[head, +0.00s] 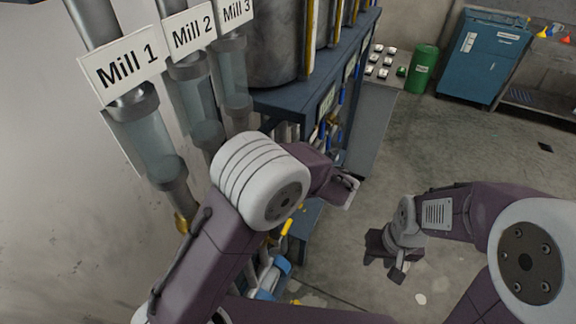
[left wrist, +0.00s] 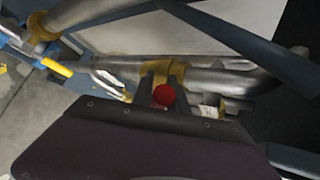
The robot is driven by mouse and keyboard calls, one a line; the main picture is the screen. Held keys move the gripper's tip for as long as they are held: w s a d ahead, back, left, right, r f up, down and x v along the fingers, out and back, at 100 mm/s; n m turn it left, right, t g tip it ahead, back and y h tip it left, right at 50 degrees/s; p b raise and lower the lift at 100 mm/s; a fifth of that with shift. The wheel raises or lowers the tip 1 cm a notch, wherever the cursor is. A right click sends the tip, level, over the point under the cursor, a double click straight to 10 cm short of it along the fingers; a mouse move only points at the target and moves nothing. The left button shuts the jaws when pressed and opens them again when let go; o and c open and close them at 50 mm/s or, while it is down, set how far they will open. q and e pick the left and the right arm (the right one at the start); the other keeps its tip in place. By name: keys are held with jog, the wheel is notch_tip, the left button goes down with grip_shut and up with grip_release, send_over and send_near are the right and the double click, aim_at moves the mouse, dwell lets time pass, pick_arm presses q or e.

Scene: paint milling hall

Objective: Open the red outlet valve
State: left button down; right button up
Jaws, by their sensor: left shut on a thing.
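In the left wrist view, the red outlet valve (left wrist: 164,96) shows as a round red end in front of a silver pipe with a brass-coloured fitting (left wrist: 177,73). My left gripper (left wrist: 164,84) is shut on it, with dark fingers on either side. The rest of the valve is hidden behind the fingers and my wrist. In the head view my left arm reaches down beside the blue bench, and the red valve cannot be made out. My right gripper (head: 385,258) hangs over the floor, fingers apart and empty.
A yellow handle (left wrist: 57,66) is on a pipe left of the red valve. Glass tubes labelled Mill 1 (head: 127,73), Mill 2 and Mill 3 line the wall. A blue bench (head: 290,100) carries steel vessels.

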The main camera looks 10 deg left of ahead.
pick_arm(q)
jog(key=c, duration=1.3)
grip_release()
jog(key=shift+d, duration=0.1)
jog(key=b+v, duration=0.1)
jog(key=v, duration=0.8)
jog(key=shift+b, duration=0.4)
